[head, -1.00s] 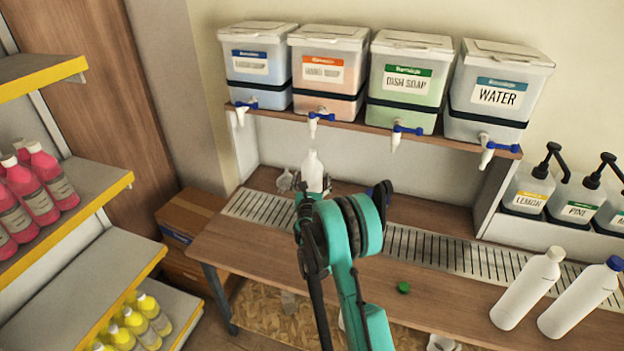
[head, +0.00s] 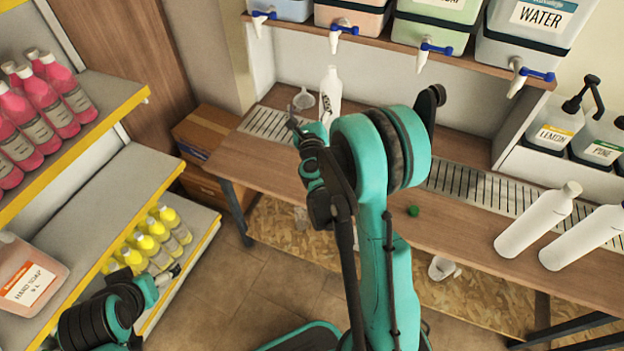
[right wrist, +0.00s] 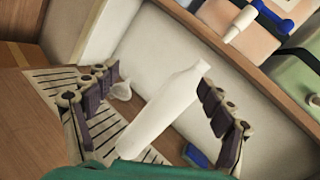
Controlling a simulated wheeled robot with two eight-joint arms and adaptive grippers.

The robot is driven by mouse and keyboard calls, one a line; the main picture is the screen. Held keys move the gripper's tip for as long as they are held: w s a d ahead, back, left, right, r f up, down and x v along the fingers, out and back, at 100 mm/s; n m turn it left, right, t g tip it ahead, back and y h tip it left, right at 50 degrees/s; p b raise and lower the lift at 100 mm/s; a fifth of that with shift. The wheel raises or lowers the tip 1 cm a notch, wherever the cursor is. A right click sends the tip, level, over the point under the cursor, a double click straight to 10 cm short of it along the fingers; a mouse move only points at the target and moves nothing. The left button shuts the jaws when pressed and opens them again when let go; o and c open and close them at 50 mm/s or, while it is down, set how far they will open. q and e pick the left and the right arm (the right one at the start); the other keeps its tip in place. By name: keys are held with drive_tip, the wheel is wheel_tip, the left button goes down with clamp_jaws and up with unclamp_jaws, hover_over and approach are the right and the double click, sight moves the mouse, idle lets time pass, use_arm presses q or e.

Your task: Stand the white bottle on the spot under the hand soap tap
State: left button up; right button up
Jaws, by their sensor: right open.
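The white bottle (head: 331,88) stands upright on the bench near the back wall, below the shelf. In the head view it appears just under the hand soap tap (head: 337,38) of the orange drum (head: 352,16); its exact spot under the tap is hard to judge. My right gripper (head: 309,128) is open at the bottle. In the right wrist view the white bottle (right wrist: 165,105) is between the spread fingers, with a gap on both sides.
A clear funnel-like piece (head: 303,99) stands just left of the bottle. The slatted drain strip (head: 470,185) runs along the bench. Shelves with pink and yellow bottles stand at the left.

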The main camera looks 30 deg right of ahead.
drive_tip(key=s+a+r+n+y, duration=0.2)
drive_tip(key=a+r+n+y, duration=0.35)
drive_tip(key=a+n, duration=0.4)
drive_tip(key=s+a+n+g+y, duration=0.35)
drive_tip(key=s+a+n, duration=0.45)
drive_tip(key=n, duration=0.6)
drive_tip(key=s+d+f+n+g+h, duration=0.1)
drive_tip(key=s+f+n+g, duration=0.2)
drive_tip(key=s+n, duration=0.3)
drive_tip(key=s+d+f+n+g+h, duration=0.1)
drive_tip(key=s+f+n+g, duration=0.2)
drive_tip(key=s, duration=1.1)
wheel_tip(320, 180, down, 3)
drive_tip(key=n, duration=0.3)
drive_tip(key=shift+s+d+g, duration=0.25)
drive_tip(key=shift+d+g, duration=0.05)
drive_tip(key=shift+g, duration=0.05)
